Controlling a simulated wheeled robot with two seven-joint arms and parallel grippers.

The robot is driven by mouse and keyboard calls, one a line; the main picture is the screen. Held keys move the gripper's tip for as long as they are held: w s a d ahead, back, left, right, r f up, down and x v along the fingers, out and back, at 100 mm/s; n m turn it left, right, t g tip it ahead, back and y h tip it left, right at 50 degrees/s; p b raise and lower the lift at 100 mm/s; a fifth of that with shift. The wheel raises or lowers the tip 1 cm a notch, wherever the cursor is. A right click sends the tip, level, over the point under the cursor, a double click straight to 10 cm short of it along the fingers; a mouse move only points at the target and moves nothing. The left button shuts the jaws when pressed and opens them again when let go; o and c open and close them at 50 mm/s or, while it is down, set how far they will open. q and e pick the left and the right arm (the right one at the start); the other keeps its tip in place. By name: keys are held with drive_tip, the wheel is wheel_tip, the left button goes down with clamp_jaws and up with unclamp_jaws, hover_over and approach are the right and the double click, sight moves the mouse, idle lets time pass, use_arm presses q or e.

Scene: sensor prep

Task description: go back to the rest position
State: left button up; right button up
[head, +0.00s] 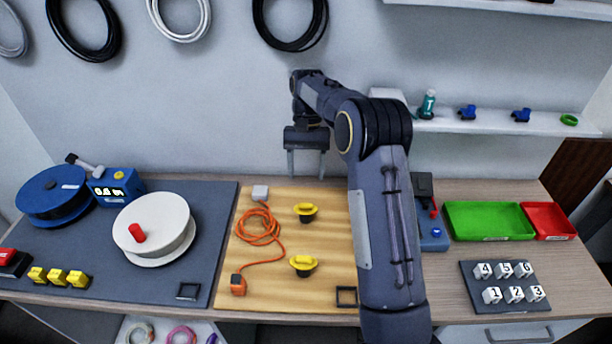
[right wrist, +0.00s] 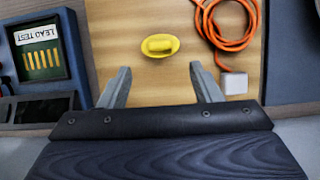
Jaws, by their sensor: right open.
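My right gripper (head: 307,164) is raised above the back part of the wooden board (head: 330,225), with its fingers pointing down. In the right wrist view its two fingers (right wrist: 160,86) stand wide apart with nothing between them. A yellow-topped part (head: 305,211) stands on the board below and in front of the gripper; it also shows in the right wrist view (right wrist: 159,46), beyond the fingertips. A second yellow-topped part (head: 303,264) stands nearer the front. An orange cable (head: 259,228) lies coiled on the board's left. My left gripper is not in view.
A blue tester (head: 432,236) stands right of the board, partly hidden by my right arm. A green tray (head: 488,220) and red tray (head: 547,219) lie farther right. A white spool (head: 165,225) and blue spool (head: 50,192) stand left. A wall shelf (head: 490,124) holds small items.

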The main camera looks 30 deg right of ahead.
idle(0.4)
drive_tip(key=s+a+r+n+t+y, duration=0.1)
drive_tip(key=s+a+r+t, duration=0.1)
drive_tip(key=s+r, duration=0.4)
drive_tip(key=s+a+r+n+t, duration=0.1)
drive_tip(key=s+r+t, duration=0.25)
drive_tip(key=s, duration=0.35)
drive_tip(key=s+a+f+n+t, duration=0.1)
drive_tip(key=s+a, duration=0.3)
drive_tip(key=s, duration=0.4)
drive_tip(key=s+a+f+n+t, duration=0.1)
drive_tip(key=s+a+f+t, duration=0.2)
drive_tip(key=s, duration=0.5)
drive_tip(key=shift+s+a+n, duration=0.2)
drive_tip(key=shift+a+n, duration=0.2)
drive_tip(key=shift+a, duration=0.4)
